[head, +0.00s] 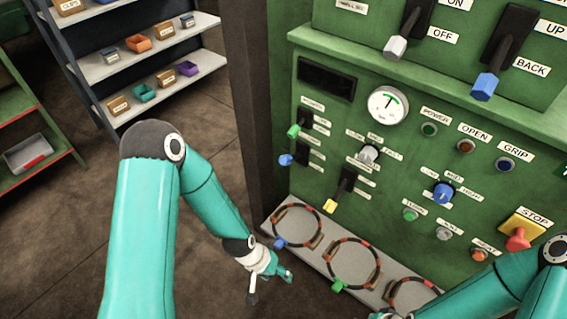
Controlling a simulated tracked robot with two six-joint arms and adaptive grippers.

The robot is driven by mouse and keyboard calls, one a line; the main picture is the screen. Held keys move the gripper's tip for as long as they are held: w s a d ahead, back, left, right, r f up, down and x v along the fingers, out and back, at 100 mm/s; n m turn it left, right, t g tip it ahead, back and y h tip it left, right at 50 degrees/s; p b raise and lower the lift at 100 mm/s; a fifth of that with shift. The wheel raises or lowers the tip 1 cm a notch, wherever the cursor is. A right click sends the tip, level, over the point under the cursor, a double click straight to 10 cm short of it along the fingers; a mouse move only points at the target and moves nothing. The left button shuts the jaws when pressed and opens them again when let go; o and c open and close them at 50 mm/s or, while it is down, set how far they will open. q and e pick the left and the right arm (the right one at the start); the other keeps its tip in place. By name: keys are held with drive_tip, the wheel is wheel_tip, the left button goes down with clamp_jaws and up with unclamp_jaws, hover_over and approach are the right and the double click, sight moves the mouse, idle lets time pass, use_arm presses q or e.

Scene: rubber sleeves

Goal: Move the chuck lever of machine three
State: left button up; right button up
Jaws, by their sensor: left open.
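The green machine panel (330,185) fills the right side; I cannot read a machine number. Its upper part has a grey-tipped lever (396,47) by ON and OFF labels and a blue-tipped lever (485,86) by UP and BACK labels. Smaller levers have green (293,131), blue (286,160) and yellow (330,205) tips. I cannot tell which is the chuck lever. My left gripper (270,288) is open and empty, low in front of the panel, left of the ledge and apart from every lever.
A ledge (283,250) below the panel carries several striped rings, such as the left one (277,217). A red stop knob (517,238) is at the right. A shelf (82,62) with small bins stands behind at the left. Brown floor is free between.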

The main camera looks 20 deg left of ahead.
use_arm(q)
drive_tip(key=w+a+r+m+t+b, duration=0.1)
drive_tip(key=w+a+r+b, duration=0.15)
drive_tip(key=w, duration=0.95)
drive_tip(key=m+t+y+b, duration=0.1)
drive_tip(key=m+t+b, duration=0.15)
drive_tip(key=b, duration=0.35)
approach(282, 159)
drive_tip(key=shift+m+g, duration=0.25)
drive_tip(key=shift+m, duration=0.1)
drive_tip(key=x, duration=0.5)
drive_tip(key=b+x, duration=0.1)
drive_tip(key=x, duration=0.5)
drive_tip(key=shift+w+d+b, duration=0.15)
drive_tip(key=shift+w+b, duration=0.15)
drive_tip(key=shift+c, duration=0.3)
clamp_jaws()
